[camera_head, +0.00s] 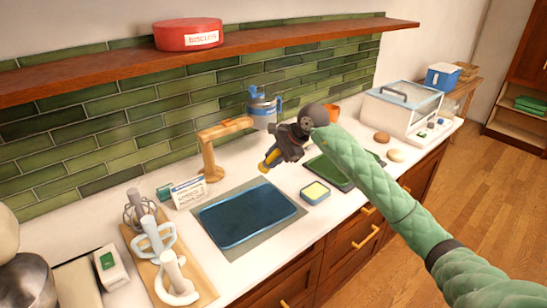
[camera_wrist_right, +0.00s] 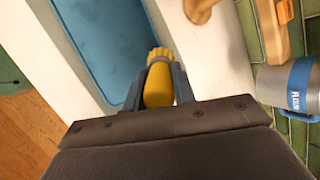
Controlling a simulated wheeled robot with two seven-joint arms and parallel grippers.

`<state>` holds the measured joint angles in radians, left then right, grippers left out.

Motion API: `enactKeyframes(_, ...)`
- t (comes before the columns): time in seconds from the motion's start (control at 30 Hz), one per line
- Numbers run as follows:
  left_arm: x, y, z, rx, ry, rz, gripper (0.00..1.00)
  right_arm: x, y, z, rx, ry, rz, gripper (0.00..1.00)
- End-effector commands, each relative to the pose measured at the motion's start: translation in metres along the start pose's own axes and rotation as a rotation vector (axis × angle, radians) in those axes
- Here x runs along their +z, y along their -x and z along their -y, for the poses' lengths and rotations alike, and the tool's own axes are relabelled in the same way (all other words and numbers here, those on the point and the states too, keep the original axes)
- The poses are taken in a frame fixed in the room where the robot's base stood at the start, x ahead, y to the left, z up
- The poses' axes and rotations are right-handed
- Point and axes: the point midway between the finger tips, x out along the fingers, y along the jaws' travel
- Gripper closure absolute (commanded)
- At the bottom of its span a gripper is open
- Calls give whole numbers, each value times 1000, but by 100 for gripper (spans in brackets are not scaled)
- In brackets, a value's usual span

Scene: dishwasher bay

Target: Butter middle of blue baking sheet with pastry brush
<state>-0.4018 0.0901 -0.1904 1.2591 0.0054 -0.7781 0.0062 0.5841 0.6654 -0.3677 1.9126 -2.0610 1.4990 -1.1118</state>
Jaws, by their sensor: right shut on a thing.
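The blue baking sheet (camera_head: 248,216) lies flat on a grey mat on the white counter. It also shows at the upper left of the right wrist view (camera_wrist_right: 98,38). My right gripper (camera_head: 277,154) is shut on a yellow-ended thing, apparently the pastry brush (camera_head: 269,163), above the counter behind the sheet's right end. A small blue dish with a yellow block like butter (camera_head: 315,191) stands right of the sheet. My left gripper is out of view.
A green tray (camera_head: 329,175) lies farther right, partly behind my right arm. A wooden stand (camera_head: 209,155) and a grey-blue jug (camera_head: 262,107) stand behind. A wooden board (camera_head: 184,276) with whisk-like tools is at left. A shelf (camera_head: 120,73) runs above.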

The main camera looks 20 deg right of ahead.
Motion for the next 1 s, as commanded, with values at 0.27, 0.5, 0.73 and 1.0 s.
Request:
enactKeyframes(0.27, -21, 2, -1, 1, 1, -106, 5, 2, 1, 1, 49, 72, 65, 100)
enactKeyframes(0.5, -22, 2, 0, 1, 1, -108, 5, 1, -4, -2, 70, 86, 90, 100)
enactKeyframes(0.73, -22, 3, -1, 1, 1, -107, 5, -6, -18, -11, 70, 85, 89, 100)
enactKeyframes(1.0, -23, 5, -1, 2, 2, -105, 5, -15, -37, -22, 69, 85, 89, 100)
